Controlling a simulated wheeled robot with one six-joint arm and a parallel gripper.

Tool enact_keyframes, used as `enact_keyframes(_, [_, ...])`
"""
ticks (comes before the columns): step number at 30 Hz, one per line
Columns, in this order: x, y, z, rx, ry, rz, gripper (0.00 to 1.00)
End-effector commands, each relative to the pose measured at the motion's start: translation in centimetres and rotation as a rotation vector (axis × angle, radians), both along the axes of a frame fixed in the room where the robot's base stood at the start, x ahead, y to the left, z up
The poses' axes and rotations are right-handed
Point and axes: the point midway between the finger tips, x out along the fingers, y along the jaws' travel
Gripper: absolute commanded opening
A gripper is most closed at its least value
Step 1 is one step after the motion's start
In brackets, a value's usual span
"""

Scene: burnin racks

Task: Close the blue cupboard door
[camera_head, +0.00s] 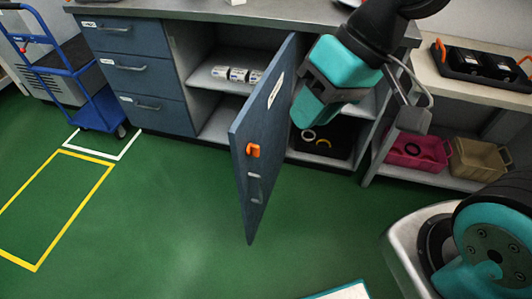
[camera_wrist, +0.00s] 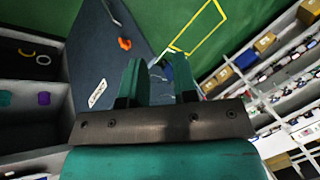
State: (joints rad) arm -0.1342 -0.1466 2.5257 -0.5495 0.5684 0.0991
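The blue cupboard door (camera_head: 262,140) stands open, swung out from the cabinet toward the camera. It carries a metal handle (camera_head: 255,188), an orange fitting (camera_head: 253,150) and a white label near its top. My gripper (camera_head: 308,112) is on the right of the door, on the side of the open compartment, pointing down. In the wrist view my gripper (camera_wrist: 160,78) has its two teal fingers apart with nothing between them. The door (camera_wrist: 95,55) fills the area left of and beyond the fingers. Whether a finger touches the door cannot be told.
The open cabinet has shelves with small white boxes (camera_head: 237,75) and a dark bin (camera_head: 325,138) below. Drawers (camera_head: 140,70) are to the left, with a blue trolley (camera_head: 95,105) beyond. Right is a bench with pink (camera_head: 415,152) and tan (camera_head: 478,158) bins. Green floor before the door is clear.

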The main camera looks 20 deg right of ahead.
Motion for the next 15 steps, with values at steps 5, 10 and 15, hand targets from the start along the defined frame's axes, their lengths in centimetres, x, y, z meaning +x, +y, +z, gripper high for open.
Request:
enact_keyframes(5, [7.1,-1.9,-12.2,0.165,0.080,-0.351,0.00])
enact_keyframes(10, [12.2,-5.0,-19.7,0.319,0.133,-0.651,0.00])
enact_keyframes(15, [14.9,-7.3,-23.5,0.414,0.158,-0.829,0.00])
